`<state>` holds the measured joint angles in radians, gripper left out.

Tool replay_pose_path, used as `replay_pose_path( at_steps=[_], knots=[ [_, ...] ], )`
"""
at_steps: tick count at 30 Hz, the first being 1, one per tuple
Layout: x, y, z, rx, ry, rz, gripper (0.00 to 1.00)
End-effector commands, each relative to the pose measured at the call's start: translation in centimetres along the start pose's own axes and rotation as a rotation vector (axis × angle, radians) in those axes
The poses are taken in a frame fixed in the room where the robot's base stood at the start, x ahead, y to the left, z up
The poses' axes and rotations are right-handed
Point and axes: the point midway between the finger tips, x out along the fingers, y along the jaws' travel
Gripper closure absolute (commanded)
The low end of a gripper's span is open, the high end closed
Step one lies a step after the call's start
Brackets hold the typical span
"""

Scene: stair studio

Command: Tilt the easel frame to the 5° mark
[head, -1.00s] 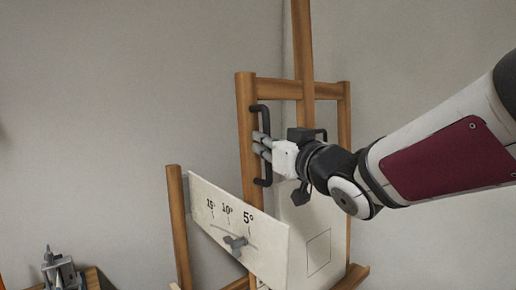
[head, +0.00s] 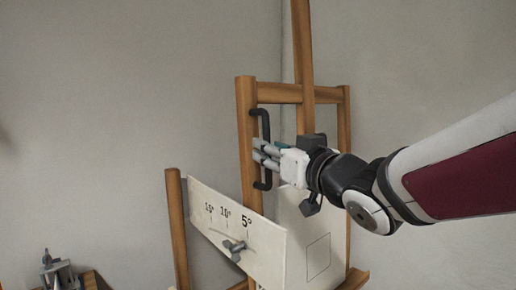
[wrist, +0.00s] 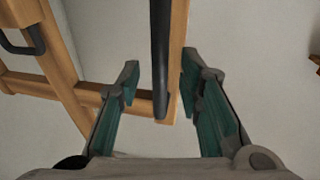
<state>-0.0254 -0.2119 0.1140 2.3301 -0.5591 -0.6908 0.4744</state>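The wooden easel frame (head: 247,140) stands in the middle of the head view, with a black vertical bar handle (head: 265,125) on its left upright. A white scale plate (head: 270,258) below carries the marks 15°, 10° and 5°. A grey wing knob (head: 234,249) on its slot appears between the 10° and 5° marks. My gripper (head: 258,150) is at the handle's middle. In the wrist view my gripper (wrist: 160,78) has its fingers apart, one on each side of the handle (wrist: 161,50), with gaps on both sides.
A wooden post (head: 178,225) stands left of the plate. A grey metal device (head: 60,272) sits on a wooden surface at lower left. A pale panel (head: 312,240) stands behind the plate. Bare walls surround the easel.

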Motion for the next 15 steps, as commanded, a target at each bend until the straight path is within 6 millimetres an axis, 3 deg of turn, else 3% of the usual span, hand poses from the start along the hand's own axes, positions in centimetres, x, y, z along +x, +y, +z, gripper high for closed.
replay_pose_path(
  at_steps=[9, 15],
  knots=[
    [-6.4, 0.0, -0.1, -0.001, 0.003, 0.001, 0.67],
    [-8.8, 0.0, 0.0, 0.0, 0.001, 0.0, 0.67]
  ],
)
